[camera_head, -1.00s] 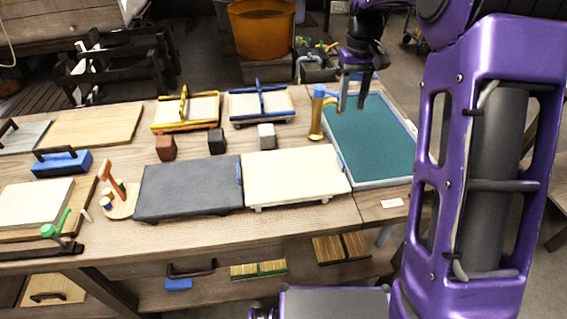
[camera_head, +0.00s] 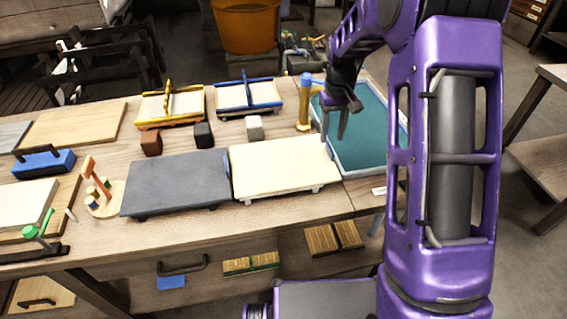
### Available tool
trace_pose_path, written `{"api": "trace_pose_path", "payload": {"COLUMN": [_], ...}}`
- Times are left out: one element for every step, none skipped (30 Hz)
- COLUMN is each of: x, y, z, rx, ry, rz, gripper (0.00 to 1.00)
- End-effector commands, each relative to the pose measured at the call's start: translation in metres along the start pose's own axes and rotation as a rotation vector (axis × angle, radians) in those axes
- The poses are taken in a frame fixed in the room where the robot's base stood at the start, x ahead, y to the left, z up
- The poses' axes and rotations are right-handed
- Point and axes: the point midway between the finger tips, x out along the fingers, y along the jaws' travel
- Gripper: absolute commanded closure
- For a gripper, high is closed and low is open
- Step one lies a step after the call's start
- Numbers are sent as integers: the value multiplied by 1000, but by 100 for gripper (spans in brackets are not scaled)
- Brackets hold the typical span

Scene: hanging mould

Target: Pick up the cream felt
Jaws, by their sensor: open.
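The cream felt (camera_head: 283,166) looks like a flat pale rectangle on low feet or a thin board, lying at the front right of the bench. It lies right of a similar dark grey slab (camera_head: 177,184), nearly touching it. My gripper (camera_head: 333,137) points down with its two fingers apart and nothing between them. In the picture it is just above the cream felt's far right corner, over the near-left edge of the teal tray. How high it hangs above the bench is hard to tell.
The teal tray (camera_head: 371,165) with a pale rim stands right of the felt. A brass and blue cylinder (camera_head: 305,103) stands close left of my gripper. Two framed moulds (camera_head: 247,96) lie farther back.

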Motion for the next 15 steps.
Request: {"api": "trace_pose_path", "payload": {"x": [10,15,21,26,31,36,38,40,40,40,40,40,40,40,40], "y": [0,0,0,0,0,0,0,0,1,1,1,1,1,1,1], "z": [1,1,2,2,2,2,2,1,1,1,1,1,1,1,1], "rx": [0,0,0,0,0,0,0,0,0,0,0,0,0,0,0], "ry": [-4,-3,-4,-3,-3,-4,-3,-2,-1,0,0,0,0,0,0], "rz": [-1,0,-1,-1,-1,-1,0,0,0,0,0,0,0,0,0], "gripper": [55,55,55,55,55,55,55,55,55,55,55,55,55,55,60]}}
